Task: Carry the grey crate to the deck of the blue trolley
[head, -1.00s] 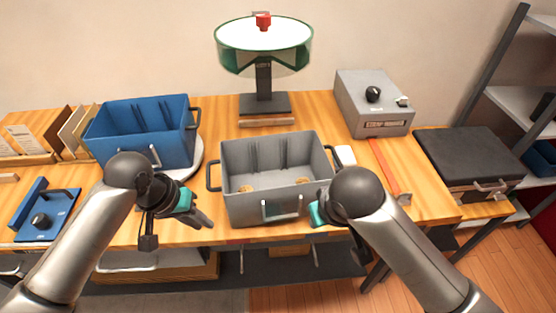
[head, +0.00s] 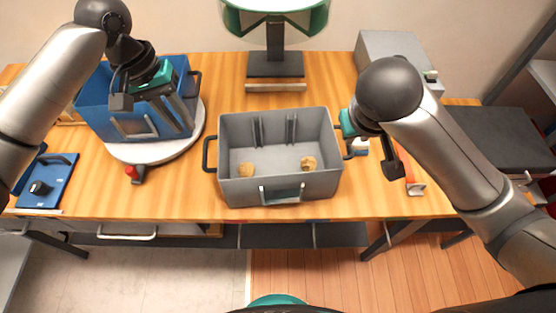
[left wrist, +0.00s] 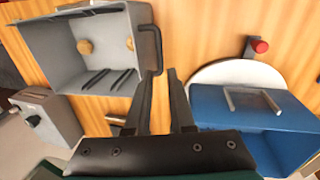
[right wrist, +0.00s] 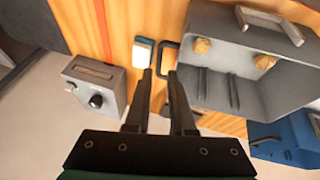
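The grey crate (head: 280,187) stands upright on the wooden table, with two small tan lumps (head: 308,163) inside. Its left handle (head: 209,154) is free; it also shows in the left wrist view (left wrist: 158,48). My left gripper (head: 174,116) is open and empty, above the blue crate in the head view and apart from the grey crate. My right gripper (right wrist: 159,98) is open beside the grey crate's right handle (right wrist: 163,58), which lies beyond its fingertips. In the head view the right wrist partly covers that handle. I cannot identify the blue trolley in any view.
A blue crate (head: 128,126) sits on a white turntable (head: 150,151) left of the grey crate. A grey box with a black knob (right wrist: 97,97) stands at the back right. A blue plate with a knob (head: 50,188) lies at the left. The table in front of the grey crate is clear.

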